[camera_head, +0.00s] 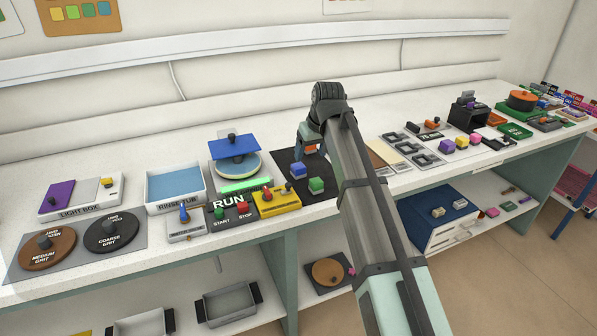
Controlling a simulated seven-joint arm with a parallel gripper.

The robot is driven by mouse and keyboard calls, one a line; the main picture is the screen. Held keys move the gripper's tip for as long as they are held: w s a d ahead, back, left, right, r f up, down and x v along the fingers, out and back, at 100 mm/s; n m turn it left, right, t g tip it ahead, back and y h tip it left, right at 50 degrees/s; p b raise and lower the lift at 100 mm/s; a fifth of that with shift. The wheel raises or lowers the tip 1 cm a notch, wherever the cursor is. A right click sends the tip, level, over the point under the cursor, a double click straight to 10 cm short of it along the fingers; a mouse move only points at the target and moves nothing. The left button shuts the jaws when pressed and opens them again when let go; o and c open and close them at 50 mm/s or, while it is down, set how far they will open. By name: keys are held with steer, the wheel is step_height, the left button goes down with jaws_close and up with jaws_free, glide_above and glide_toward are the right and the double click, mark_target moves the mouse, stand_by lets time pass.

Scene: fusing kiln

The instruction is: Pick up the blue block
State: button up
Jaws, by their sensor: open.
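The blue block (298,171) sits on a dark mat (284,187) near the middle of the bench. A green block (317,185) is on the same mat, just in front and to the right of it. My gripper (311,150) points down behind the blue block and slightly to its right, open and apart from it. An orange patch shows between or behind its fingers. I cannot tell what that patch is. My arm reaches in from the lower right and hides part of the bench beside the mat.
A yellow box (277,203) with knobs and a RUN panel (232,206) stand left of the mat. A round stand with a blue top (235,145) is behind them. Grey frames (408,148) lie right of my arm. The bench's back strip is clear.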

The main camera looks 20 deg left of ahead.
mark_target(299, 165)
steer(key=shift+n+y, duration=0.3)
steer(key=shift+n, duration=0.1)
steer(key=w+a+f, duration=0.1)
steer(key=a+f, duration=0.1)
steer(key=f, duration=0.1)
steer(key=w+a+f, duration=0.2)
steer(key=f, duration=0.2)
steer(key=w+a+f, duration=0.2)
steer(key=f, duration=0.2)
steer(key=shift+w+a, duration=0.15)
steer(key=shift+w, duration=0.1)
steer(key=c, duration=1.2)
steer(key=shift+o, duration=0.2)
steer(key=shift+r, duration=0.1)
step_height(299, 165, up, 10)
steer(key=shift+f, duration=0.1)
